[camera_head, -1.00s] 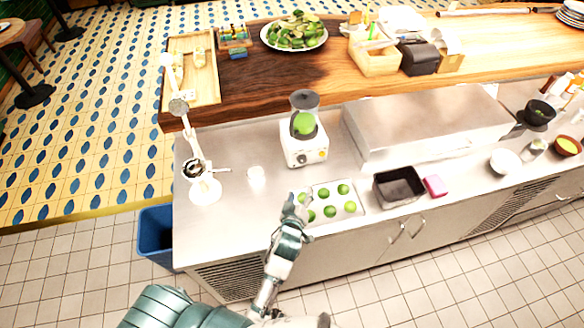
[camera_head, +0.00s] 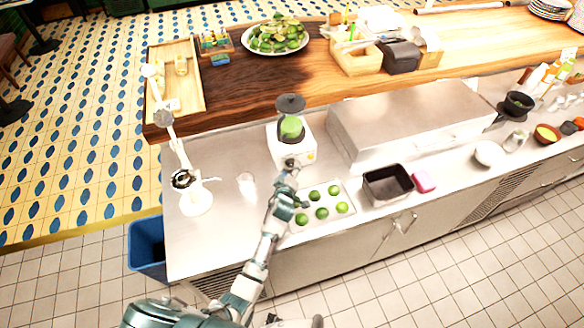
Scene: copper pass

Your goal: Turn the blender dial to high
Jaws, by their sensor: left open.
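The blender (camera_head: 283,148) stands on the steel counter, with a white base, a dark lid and green contents in its jar. A small orange-yellow spot (camera_head: 311,155) shows at the right of its base front. The dial is not clear and seems hidden behind my left gripper. My left gripper (camera_head: 290,167) is open, right in front of the lower front of the base. I cannot tell whether it touches the base. My right gripper is not in view.
A white tray of limes (camera_head: 349,217) lies right of my left forearm. A black bin (camera_head: 388,185) and a pink sponge (camera_head: 424,181) are farther right. A raised steel box (camera_head: 350,150) is right of the blender.

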